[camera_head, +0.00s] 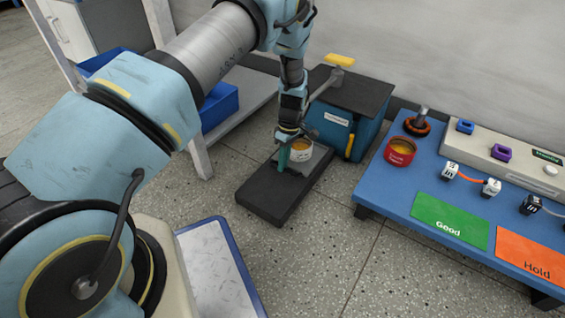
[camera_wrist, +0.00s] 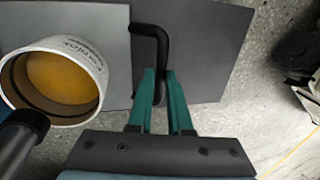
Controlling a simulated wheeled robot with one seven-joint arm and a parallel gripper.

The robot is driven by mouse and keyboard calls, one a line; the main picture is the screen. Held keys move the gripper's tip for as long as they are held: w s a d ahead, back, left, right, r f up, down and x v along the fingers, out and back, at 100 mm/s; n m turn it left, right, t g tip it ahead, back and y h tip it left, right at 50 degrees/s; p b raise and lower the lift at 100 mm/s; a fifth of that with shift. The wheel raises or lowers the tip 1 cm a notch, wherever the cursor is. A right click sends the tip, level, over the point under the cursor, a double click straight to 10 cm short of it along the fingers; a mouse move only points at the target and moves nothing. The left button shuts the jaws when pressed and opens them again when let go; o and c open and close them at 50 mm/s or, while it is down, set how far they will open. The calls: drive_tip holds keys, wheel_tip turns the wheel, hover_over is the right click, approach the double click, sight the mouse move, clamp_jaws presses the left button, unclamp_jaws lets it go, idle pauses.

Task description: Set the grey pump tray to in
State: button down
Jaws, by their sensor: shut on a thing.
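The grey pump tray (camera_head: 319,161) lies on a dark base plate (camera_head: 268,195) in front of the blue pump box (camera_head: 368,132). It also shows at the left in the wrist view (camera_wrist: 105,25). A white cup (camera_head: 301,153) with amber contents stands on the tray; the wrist view shows it at the left (camera_wrist: 62,85). A black bent handle (camera_wrist: 162,42) sits at the tray's edge. My gripper (camera_head: 284,158) is low over the plate, and its green fingers (camera_wrist: 160,75) are shut on the handle. The fingers hide part of the handle.
The pump box carries an arm with a yellow lever (camera_head: 340,60) above the tray. A blue table (camera_head: 400,190) at the right holds a red tin (camera_head: 400,152), small parts, and Good and Hold mats. The near part of the dark plate is bare.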

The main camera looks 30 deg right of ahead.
drive_tip(key=shift+w+d, duration=0.2)
drive_tip(key=shift+d, duration=0.05)
drive_tip(key=c, duration=1.2)
unclamp_jaws()
drive_tip(key=o, duration=0.4)
drive_tip(key=shift+c, duration=0.2)
drive_tip(key=s+p+v, duration=0.1)
drive_tip(key=p+v, duration=0.3)
drive_tip(key=v, duration=0.6)
drive_tip(key=shift+w+r+p, duration=0.35)
drive_tip(key=shift+w+r, duration=0.1)
